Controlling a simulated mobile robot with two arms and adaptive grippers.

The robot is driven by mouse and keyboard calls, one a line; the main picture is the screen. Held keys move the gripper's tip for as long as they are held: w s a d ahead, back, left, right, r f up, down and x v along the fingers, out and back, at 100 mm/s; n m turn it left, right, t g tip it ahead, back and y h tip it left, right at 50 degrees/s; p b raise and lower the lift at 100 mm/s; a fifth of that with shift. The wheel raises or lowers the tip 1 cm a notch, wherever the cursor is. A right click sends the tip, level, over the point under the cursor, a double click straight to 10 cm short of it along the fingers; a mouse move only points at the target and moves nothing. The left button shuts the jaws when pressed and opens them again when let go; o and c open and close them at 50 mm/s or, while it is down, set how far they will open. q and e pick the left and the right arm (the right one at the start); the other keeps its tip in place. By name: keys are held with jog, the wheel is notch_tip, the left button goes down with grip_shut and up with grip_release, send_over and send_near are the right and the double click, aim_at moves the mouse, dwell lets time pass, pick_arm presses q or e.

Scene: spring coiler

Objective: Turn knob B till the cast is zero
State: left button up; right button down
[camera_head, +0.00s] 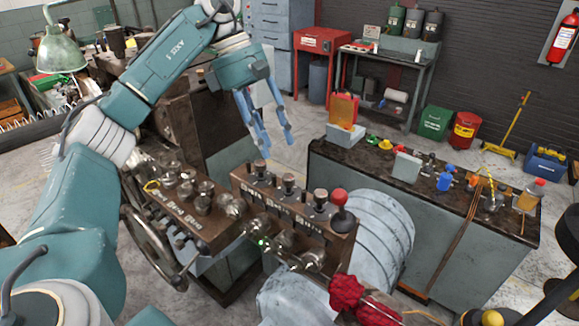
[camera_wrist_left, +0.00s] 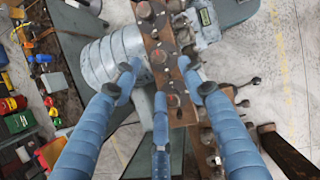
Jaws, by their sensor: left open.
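A brown control panel (camera_head: 300,207) carries a row of dark, metal-topped knobs, including one at its left end (camera_head: 260,168), a middle one (camera_head: 288,182) and one further right (camera_head: 320,197). Its lettering is too small to read, so I cannot tell which is knob B. My left gripper (camera_head: 270,142) hangs above the panel's left end, fingers spread and pointing down, apart from the knobs. My right gripper is out of view.
A red ball-topped lever (camera_head: 339,197) stands at the panel's right end, beside a grey ribbed drum (camera_head: 385,228). A second knobbed panel (camera_head: 190,205) and a handwheel (camera_head: 150,250) are at left. A cluttered bench (camera_head: 420,205) stands at right, with open floor beyond.

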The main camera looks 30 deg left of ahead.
aim_at(287, 176)
pick_arm(q)
jog(key=p+x, duration=0.2)
jog(key=x, duration=0.3)
jog(key=p+x, duration=0.1)
jog(key=x, duration=0.2)
jog(key=shift+w+d+f, duration=0.1)
jog(key=shift+w+f, duration=0.05)
jog(key=shift+f, duration=0.2)
jog(key=c, duration=0.8)
grip_shut()
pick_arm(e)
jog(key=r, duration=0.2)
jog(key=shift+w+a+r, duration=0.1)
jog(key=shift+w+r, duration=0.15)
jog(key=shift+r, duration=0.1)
